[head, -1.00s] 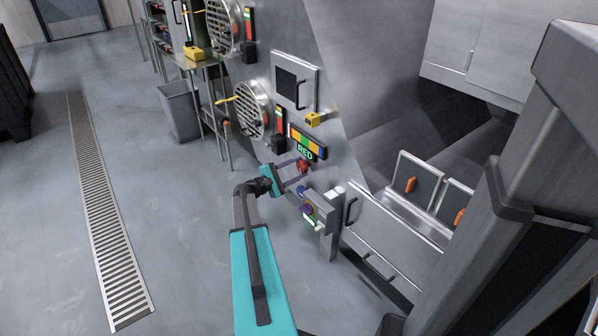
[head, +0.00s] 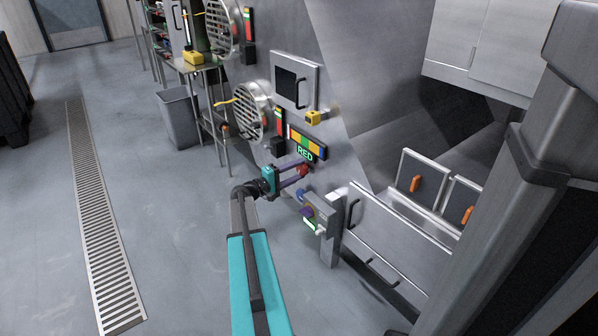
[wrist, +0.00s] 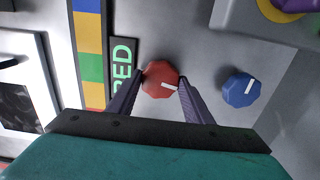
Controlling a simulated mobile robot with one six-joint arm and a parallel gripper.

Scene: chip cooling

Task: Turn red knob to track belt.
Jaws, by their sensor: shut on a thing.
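The red knob (wrist: 160,80) sits on the grey machine panel, and a white mark on it points to the right in the wrist view. My gripper (wrist: 161,92) has its two purple fingers on either side of the knob, shut on it. In the head view my gripper (head: 296,173) reaches the red knob (head: 303,170) from the left. A sign reading RED (head: 305,153) is above the knob, under a display with orange, green, yellow and blue blocks (head: 307,142). The display's colour strip (wrist: 89,50) also shows in the wrist view.
A blue knob (wrist: 241,89) with a white mark is beside the red one. A grey control box (head: 322,213) stands out from the panel below. A steel-fronted unit with handles (head: 395,240) is to the right.

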